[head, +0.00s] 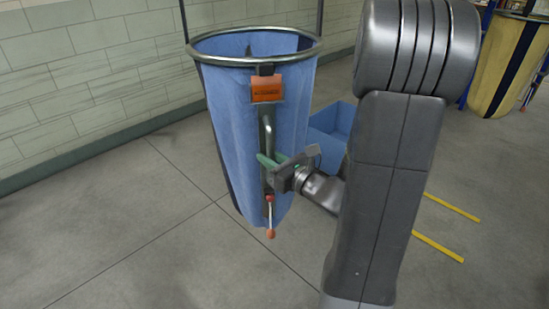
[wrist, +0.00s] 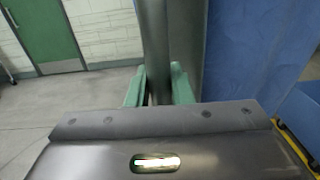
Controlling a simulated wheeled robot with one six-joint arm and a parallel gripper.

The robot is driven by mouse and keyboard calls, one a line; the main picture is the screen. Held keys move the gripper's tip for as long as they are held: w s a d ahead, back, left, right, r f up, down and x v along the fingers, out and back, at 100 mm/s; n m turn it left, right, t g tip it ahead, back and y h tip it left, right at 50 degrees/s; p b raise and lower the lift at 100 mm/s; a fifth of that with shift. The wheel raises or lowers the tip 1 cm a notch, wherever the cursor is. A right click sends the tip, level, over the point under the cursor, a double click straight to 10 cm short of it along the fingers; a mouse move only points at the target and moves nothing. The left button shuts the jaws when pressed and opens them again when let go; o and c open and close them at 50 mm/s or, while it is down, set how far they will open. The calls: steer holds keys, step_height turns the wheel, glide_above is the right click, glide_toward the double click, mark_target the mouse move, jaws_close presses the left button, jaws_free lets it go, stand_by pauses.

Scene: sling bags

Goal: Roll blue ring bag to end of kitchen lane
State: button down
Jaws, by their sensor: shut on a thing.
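The blue ring bag (head: 228,110) hangs upright from a round metal ring left of centre in the head view. An orange tag sits on its front, above a vertical metal handle bar (head: 268,135). My gripper (head: 270,164) has its green fingers closed on this bar, at the front of the bag. In the wrist view the green fingers of my gripper (wrist: 160,88) lie on either side of the grey bar (wrist: 155,45). The blue bag cloth (wrist: 250,50) fills the right there. A thin rod with red ends hangs below the gripper.
A blue bin (head: 334,122) stands behind the bag, partly hidden by my arm. A tan and black ring bag (head: 505,65) stands at the upper right. A tiled wall (head: 90,75) runs along the left. Yellow lines mark the floor at right. The front left floor is clear.

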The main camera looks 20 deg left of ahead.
steer(key=c, duration=1.5)
jaws_free()
steer(key=shift+s+a+g, duration=0.25)
steer(key=shift+s+g, duration=0.05)
steer(key=shift+s, duration=0.15)
steer(key=shift+c, duration=0.2)
steer(key=shift+o, duration=1)
steer(key=shift+s+a, duration=0.2)
steer(key=shift+a, duration=0.15)
steer(key=shift+w+d, duration=0.1)
steer(key=shift+d, duration=0.1)
steer(key=b+v, duration=0.1)
steer(key=v, duration=1.2)
steer(key=shift+d+f, duration=0.15)
steer(key=shift+d, duration=0.15)
steer(key=p+x, duration=0.1)
steer(key=x, duration=1.2)
steer(key=shift+w+a, duration=0.15)
steer(key=shift+a, duration=0.15)
